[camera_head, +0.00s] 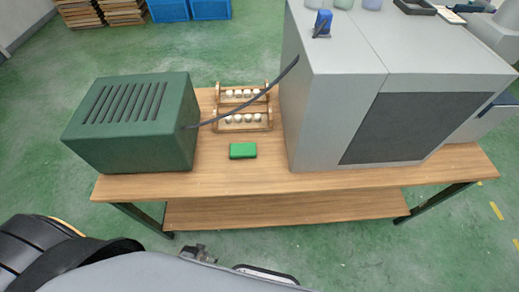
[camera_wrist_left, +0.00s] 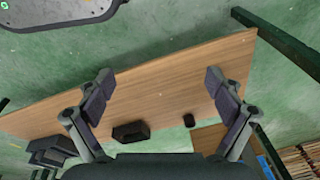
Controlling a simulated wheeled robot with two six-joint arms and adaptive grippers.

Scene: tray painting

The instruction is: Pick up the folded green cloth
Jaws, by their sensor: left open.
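The folded green cloth (camera_head: 243,151) is a small bright green block shape lying flat on the wooden table (camera_head: 330,182) near its front edge. It sits between the dark green vented box and the large grey cabinet. I cannot make it out in the left wrist view. My left gripper (camera_wrist_left: 162,88) is open and empty, its two dark fingers wide apart above a wooden surface. In the head view I cannot clearly make out either gripper. My right gripper is not in view.
The dark green vented box (camera_head: 130,128) stands left of the cloth and the grey cabinet (camera_head: 335,110) right of it. A wooden rack (camera_head: 242,127) with white pieces stands behind. A dark hose (camera_head: 250,95) runs above. The left wrist view shows a black box (camera_wrist_left: 131,132).

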